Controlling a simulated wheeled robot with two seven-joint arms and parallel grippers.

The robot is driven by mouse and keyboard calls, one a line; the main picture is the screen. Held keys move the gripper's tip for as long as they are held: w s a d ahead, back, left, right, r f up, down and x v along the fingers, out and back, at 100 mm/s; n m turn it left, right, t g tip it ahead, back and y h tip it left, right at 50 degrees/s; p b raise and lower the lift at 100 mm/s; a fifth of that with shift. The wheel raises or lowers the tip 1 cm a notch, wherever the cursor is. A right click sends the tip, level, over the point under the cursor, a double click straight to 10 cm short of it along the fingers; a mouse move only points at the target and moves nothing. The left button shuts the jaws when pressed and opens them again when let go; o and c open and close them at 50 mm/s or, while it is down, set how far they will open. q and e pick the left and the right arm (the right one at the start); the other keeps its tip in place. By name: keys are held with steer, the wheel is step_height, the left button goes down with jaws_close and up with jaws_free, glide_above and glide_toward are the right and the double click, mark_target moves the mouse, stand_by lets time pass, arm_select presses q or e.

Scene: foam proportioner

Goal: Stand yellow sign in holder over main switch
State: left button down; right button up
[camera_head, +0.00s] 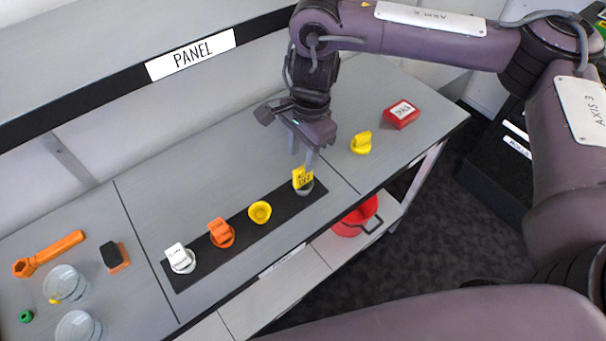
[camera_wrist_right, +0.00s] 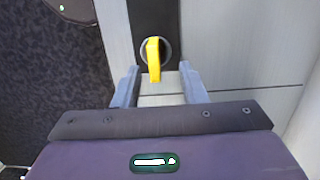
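A yellow sign (camera_head: 303,178) with dark lettering stands in a round grey holder (camera_head: 304,190) at the right end of the black strip (camera_head: 240,227). The wrist view shows the sign (camera_wrist_right: 154,60) nearly edge-on inside the holder's pale ring. My right gripper (camera_head: 303,158) is just above the sign. Its fingers (camera_wrist_right: 158,75) are open, one to each side of the sign, with visible gaps. No label shows which holder is the main switch. My left gripper is not in view.
A yellow piece (camera_head: 361,143) and red block (camera_head: 401,115) stand right. A red bucket (camera_head: 355,219) sits below.

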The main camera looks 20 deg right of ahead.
mark_target(303, 167)
steer(key=f, duration=0.3)
steer(key=s+f, duration=0.1)
steer(key=f, duration=0.1)
steer(key=shift+a+f, duration=0.15)
steer(key=shift+f, duration=0.4)
steer(key=shift+c, duration=0.2)
jaws_close()
